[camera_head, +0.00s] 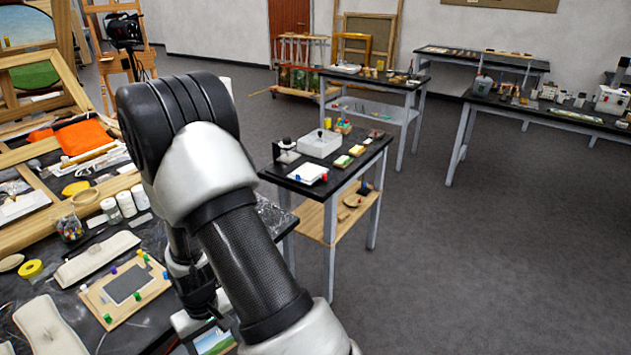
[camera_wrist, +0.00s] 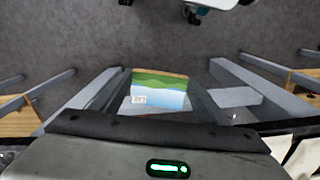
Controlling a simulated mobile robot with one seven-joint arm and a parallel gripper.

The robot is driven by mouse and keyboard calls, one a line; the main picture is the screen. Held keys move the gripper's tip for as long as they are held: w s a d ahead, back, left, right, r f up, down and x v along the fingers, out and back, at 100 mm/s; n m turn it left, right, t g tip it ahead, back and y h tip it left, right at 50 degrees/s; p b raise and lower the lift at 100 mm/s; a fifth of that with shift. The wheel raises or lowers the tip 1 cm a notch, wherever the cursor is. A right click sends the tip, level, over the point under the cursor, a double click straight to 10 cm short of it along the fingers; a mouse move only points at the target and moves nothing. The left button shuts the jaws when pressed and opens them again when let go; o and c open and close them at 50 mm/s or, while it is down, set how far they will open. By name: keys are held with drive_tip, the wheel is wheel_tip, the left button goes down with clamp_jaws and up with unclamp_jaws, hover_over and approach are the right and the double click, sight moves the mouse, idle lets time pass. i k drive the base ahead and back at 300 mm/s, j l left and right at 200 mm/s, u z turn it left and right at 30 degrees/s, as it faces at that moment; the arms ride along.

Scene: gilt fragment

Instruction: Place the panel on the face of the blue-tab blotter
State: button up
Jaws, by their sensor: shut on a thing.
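My gripper (camera_wrist: 157,98) is shut on the panel (camera_wrist: 160,82), a small painted picture with a green band, a pale blue area and a white patch at one corner. In the head view the panel (camera_head: 213,341) shows at the bottom edge, partly hidden by my arm. It is held beyond the near worktable's edge, with grey floor behind it in the wrist view.
A wooden board (camera_head: 104,311) with a grey rectangle and coloured pegs lies on the cluttered near worktable (camera_head: 88,331). The small table (camera_head: 347,165) also holds a light grey box (camera_head: 320,143) and yellow-green blocks (camera_head: 343,161). Open floor (camera_head: 470,260) lies to the right.

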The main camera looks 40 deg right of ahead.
sight(309, 172)
drive_tip(key=l, duration=0.45)
drive_tip(key=i+l, duration=0.1)
drive_tip(key=l, duration=0.3)
drive_tip(key=i+l, duration=0.15)
drive_tip(key=l, duration=0.3)
drive_tip(key=i+l, duration=0.1)
drive_tip(key=l, duration=0.3)
drive_tip(key=i+l, duration=0.15)
drive_tip(key=l, duration=0.25)
drive_tip(key=i+l, duration=0.1)
drive_tip(key=l, duration=0.3)
drive_tip(key=i+l, duration=0.1)
drive_tip(key=l, duration=0.35)
drive_tip(key=i+l, duration=0.15)
drive_tip(key=l, duration=0.25)
